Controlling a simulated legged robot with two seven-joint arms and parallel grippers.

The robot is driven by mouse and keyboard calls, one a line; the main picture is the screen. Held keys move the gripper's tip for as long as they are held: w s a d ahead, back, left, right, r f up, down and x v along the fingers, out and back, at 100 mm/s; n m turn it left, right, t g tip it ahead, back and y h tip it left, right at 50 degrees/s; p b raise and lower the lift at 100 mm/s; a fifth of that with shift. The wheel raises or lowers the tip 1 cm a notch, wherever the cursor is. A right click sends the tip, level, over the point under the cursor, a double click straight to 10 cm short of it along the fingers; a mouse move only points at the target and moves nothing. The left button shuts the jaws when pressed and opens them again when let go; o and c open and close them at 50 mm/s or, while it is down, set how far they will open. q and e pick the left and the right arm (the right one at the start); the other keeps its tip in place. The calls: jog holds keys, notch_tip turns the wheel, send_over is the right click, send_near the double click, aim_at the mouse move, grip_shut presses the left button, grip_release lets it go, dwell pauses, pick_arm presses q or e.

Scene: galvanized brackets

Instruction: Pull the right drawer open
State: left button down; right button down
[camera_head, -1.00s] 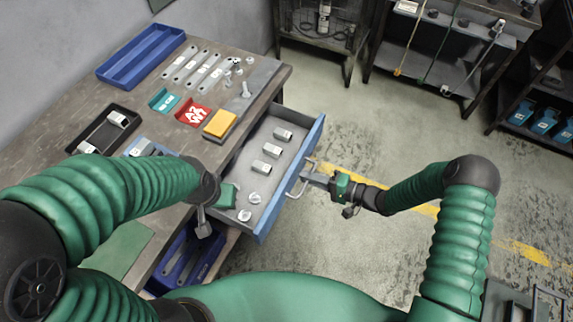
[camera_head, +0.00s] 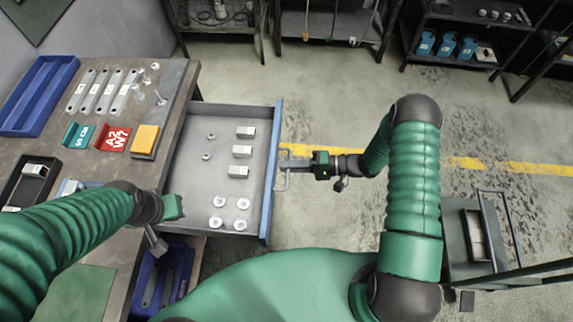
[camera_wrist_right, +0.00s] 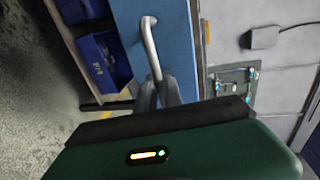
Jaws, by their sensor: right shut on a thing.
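The drawer (camera_head: 188,174) stands pulled out from the workbench, with a blue front (camera_head: 274,150) facing right. Inside it lie several metal brackets (camera_head: 241,152) and several round washer-like pieces (camera_head: 219,201). My right gripper (camera_head: 286,164) is shut on the metal handle (camera_head: 280,180) of the drawer. In the right wrist view the handle (camera_wrist_right: 150,40) runs down from the blue front between the fingers (camera_wrist_right: 158,92). My left gripper (camera_head: 158,238) hangs by the bench edge at the drawer's near left side; its fingers are too unclear to tell open from shut.
A blue bin (camera_head: 183,262) sits below the drawer. A dark cart (camera_head: 452,215) stands at right.

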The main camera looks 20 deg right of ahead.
jog(key=shift+s+f, duration=0.3)
jog(key=shift+f, duration=0.05)
jog(key=c, duration=1.6)
grip_release()
jog(key=shift+w, duration=0.1)
jog(key=shift+o, duration=0.5)
jog(key=shift+r, duration=0.15)
jog(key=shift+w+r, duration=0.1)
jog(key=v, duration=1.6)
jog(key=shift+d+b, duration=0.3)
jog(key=shift+d, duration=0.1)
